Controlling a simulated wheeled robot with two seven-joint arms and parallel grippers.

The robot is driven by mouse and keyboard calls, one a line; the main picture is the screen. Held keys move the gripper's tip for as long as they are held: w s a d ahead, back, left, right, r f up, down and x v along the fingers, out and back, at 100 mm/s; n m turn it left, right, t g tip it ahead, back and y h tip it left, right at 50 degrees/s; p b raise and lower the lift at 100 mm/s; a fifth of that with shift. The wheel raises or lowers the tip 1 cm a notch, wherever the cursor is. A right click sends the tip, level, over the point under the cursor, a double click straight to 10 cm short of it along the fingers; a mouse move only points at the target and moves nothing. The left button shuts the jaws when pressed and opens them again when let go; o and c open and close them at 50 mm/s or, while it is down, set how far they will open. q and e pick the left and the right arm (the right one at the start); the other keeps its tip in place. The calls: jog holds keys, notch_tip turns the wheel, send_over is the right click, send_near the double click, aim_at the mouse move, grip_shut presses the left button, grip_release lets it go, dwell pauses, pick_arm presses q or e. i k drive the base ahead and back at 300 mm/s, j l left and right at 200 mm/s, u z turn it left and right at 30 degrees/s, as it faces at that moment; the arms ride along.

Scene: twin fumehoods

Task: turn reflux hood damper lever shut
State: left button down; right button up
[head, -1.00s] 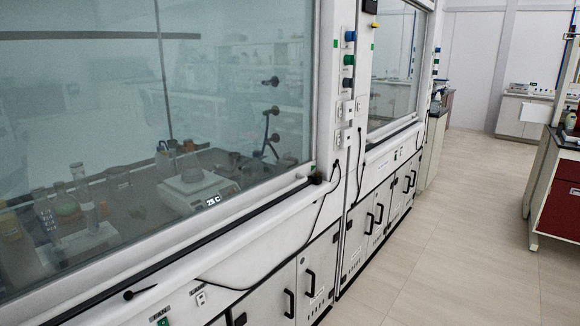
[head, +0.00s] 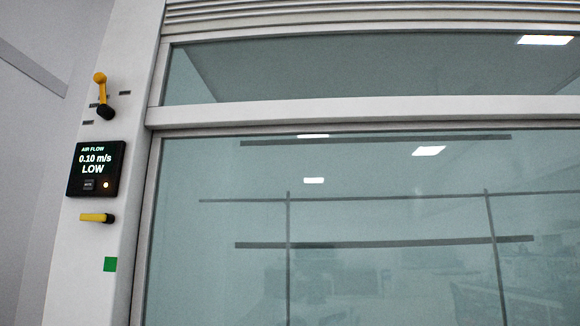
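A yellow lever (head: 101,88) with a black hub is on the white left post of a fume hood, above a black display. Its yellow arm points up, and small dark marks surround it. A second yellow lever (head: 93,217) with a black hub at its right end lies about horizontal below the display. No readable label shows which lever is the damper or whether this is the reflux hood. Neither of my grippers is in view.
The air flow display (head: 95,169) reads 0.10 m/s LOW. A grey wall (head: 35,150) is at the left.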

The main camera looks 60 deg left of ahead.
aim_at(104, 111)
jog(key=u, duration=0.45)
jog(key=k+u, duration=0.1)
jog(key=u, duration=0.8)
jog(key=j+u, duration=0.1)
jog(key=u, duration=0.35)
jog(key=k+j+u, duration=0.1)
jog(key=u, duration=0.85)
